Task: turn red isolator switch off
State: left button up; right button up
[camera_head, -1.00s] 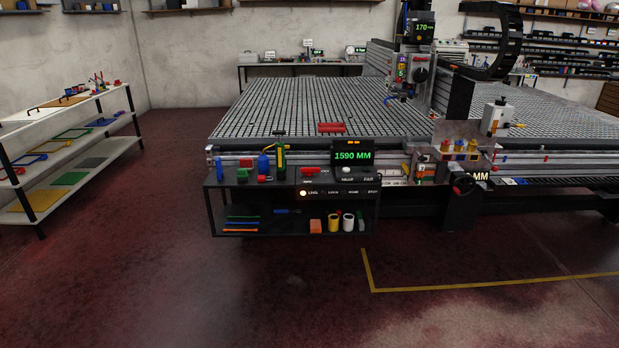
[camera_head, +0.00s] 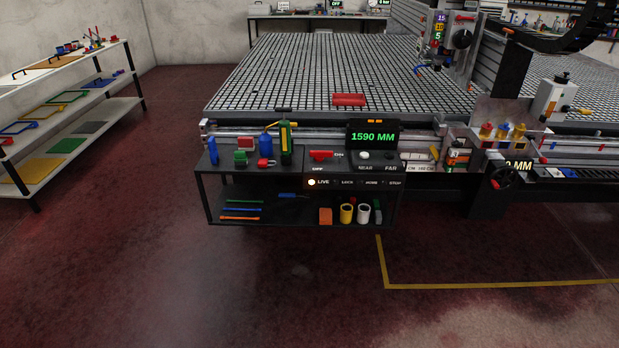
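The red isolator switch (camera_head: 320,155) sits on top of the black cart, between a red padlock and the display. Its handle lies roughly crosswise, with an "ON" label at its right and an "OFF" label below it. On the panel below, the lamp beside "LIVE" (camera_head: 312,182) glows. Neither of my grippers is in view.
The black cart (camera_head: 204,205) stands against the front of the grid table (camera_head: 300,75). The floor in front is clear.

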aim_at(319, 156)
jog(key=i+j, duration=0.15)
jog(key=i, duration=0.4)
jog(key=i+j, duration=0.1)
jog(key=i, duration=0.4)
jog(key=i+j, duration=0.15)
jog(key=i, duration=0.4)
jog(key=i+j, duration=0.15)
jog(key=i, duration=0.4)
jog(key=i+j, duration=0.15)
jog(key=i, duration=0.35)
